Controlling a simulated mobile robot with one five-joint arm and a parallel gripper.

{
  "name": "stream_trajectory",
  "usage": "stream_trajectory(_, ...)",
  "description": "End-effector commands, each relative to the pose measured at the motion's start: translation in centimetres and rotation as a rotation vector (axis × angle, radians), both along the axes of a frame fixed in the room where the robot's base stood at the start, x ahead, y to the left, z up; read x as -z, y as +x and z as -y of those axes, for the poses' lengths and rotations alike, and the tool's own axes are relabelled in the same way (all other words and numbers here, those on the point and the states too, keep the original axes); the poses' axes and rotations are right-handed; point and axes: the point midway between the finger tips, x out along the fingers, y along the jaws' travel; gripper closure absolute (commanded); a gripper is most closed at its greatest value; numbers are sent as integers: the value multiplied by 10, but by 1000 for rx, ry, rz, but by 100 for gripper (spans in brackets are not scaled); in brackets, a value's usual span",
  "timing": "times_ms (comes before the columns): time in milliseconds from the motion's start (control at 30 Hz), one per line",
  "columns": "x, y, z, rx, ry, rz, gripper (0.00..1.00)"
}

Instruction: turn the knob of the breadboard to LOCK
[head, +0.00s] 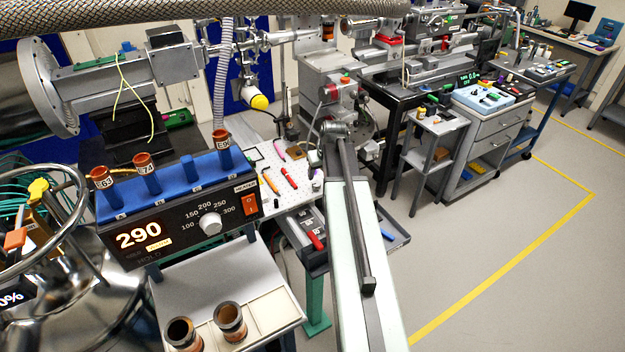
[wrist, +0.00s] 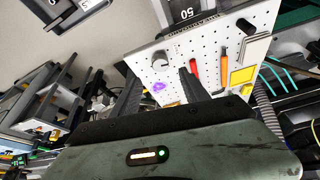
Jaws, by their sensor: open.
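The breadboard is a white board with rows of holes. It lies left of my arm in the head view (head: 262,160) and fills the upper middle of the wrist view (wrist: 207,52). A dark knob (wrist: 160,60) stands on it near its left edge in the wrist view, just past the fingertips. I cannot read any LOCK marking. My gripper (wrist: 158,76) is open, with its two dark fingers apart over the board and nothing between them; I cannot tell if they touch the knob. In the head view the gripper end is small and unclear.
A red tool (wrist: 196,75), an orange tool (wrist: 223,68) and a purple item (wrist: 158,87) lie on the board. A second dark round part (wrist: 244,25) stands there too. A heater box (head: 180,215) with its own dial is left of the board. Floor at right is clear.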

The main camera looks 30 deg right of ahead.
Motion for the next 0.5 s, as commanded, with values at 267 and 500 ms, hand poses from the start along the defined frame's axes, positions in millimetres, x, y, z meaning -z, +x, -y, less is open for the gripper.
stream_trajectory(267, 36, 13, 2, -2, 0, 0, 47)
stream_trajectory(500, 71, 28, 5, -2, 0, 0, 47)
